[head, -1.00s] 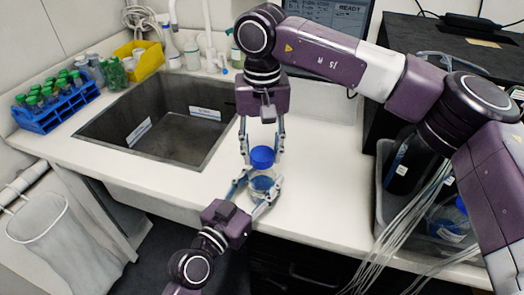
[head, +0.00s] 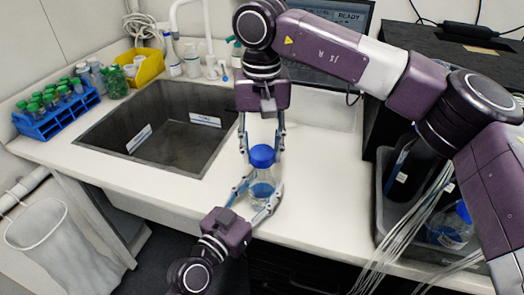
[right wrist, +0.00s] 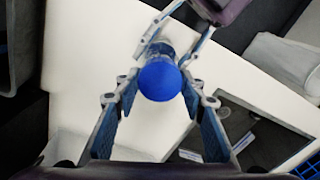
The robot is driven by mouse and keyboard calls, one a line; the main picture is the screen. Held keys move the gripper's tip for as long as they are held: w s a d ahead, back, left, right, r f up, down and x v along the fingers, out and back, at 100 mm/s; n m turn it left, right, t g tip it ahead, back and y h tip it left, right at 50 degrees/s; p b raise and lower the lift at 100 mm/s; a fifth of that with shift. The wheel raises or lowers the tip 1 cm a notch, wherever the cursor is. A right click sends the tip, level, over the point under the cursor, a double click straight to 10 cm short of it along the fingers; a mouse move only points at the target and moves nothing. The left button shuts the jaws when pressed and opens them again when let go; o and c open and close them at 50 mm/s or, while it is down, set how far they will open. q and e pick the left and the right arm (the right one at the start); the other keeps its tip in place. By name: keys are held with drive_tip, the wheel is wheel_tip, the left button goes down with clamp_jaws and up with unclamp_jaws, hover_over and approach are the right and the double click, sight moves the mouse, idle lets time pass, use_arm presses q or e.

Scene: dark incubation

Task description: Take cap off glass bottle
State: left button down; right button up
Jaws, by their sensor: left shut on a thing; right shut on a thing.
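The glass bottle (head: 263,188) is upright at the front edge of the white counter, with a little blue at its base. Its blue cap (head: 262,154) sits on top; I cannot tell whether it is loosened. My left gripper (head: 258,191) is shut on the bottle's body from the front. My right gripper (head: 262,158) points down from above, its fingers on either side of the cap. In the right wrist view the cap (right wrist: 160,80) lies between the right gripper's fingertips (right wrist: 160,88) and hides most of the bottle.
A sink (head: 165,130) lies left of the bottle. A blue rack (head: 55,118) of green-capped tubes and a yellow bin (head: 148,68) stand beyond it. A grey tub (head: 385,210) with bottles is at the right. The counter right of the bottle is clear.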

sight(262, 152)
wheel_tip(262, 152, up, 3)
drive_tip(key=shift+r, duration=0.2)
use_arm(q)
drive_tip(key=c, duration=0.9)
unclamp_jaws()
